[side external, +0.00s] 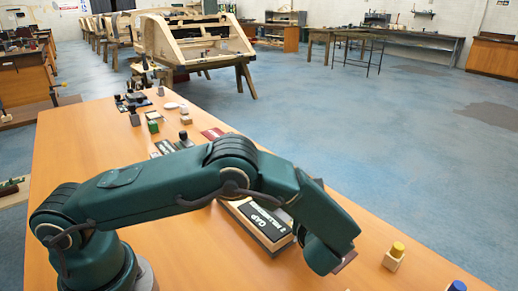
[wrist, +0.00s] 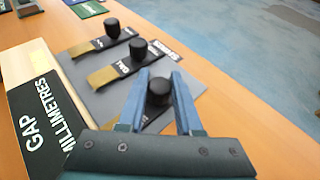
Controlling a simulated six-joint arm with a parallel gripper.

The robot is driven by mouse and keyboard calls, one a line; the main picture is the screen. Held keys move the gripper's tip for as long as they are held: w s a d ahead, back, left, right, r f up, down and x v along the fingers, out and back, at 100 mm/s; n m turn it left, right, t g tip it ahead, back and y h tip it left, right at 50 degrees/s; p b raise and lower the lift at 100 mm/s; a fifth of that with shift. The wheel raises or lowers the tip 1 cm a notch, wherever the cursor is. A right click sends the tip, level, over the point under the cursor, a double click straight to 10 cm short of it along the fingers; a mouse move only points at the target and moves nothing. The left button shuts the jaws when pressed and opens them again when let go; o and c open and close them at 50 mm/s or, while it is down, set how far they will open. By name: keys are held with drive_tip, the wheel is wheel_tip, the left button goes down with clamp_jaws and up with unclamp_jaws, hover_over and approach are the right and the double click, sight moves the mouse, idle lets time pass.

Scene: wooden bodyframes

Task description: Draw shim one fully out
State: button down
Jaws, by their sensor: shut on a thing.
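In the wrist view, my gripper (wrist: 159,75) has its two blue fingers closed on the black knob (wrist: 158,92) of the nearest shim. That shim's strip is mostly hidden by the fingers and gripper body, and its label cannot be read. Two more shims lie beyond it on the grey plate (wrist: 85,70): a middle one with a black knob (wrist: 138,48) and a far one with a black knob (wrist: 113,28). Both have brass-coloured and black labelled parts. In the side view my arm hides the shims and my fingertips.
A wooden block with a black GAP MILLIMETRES label (wrist: 40,125) lies left of the plate; it also shows in the side view (side external: 268,221). A yellow-topped block (side external: 395,256) and a blue knob (side external: 457,286) stand to the right. Small items sit farther back on the bench (side external: 75,150).

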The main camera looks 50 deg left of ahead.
drive_tip(key=shift+w+d, duration=0.1)
drive_tip(key=shift+w, duration=1.55)
drive_tip(key=c, duration=0.6)
unclamp_jaws()
drive_tip(key=shift+v, duration=2.55)
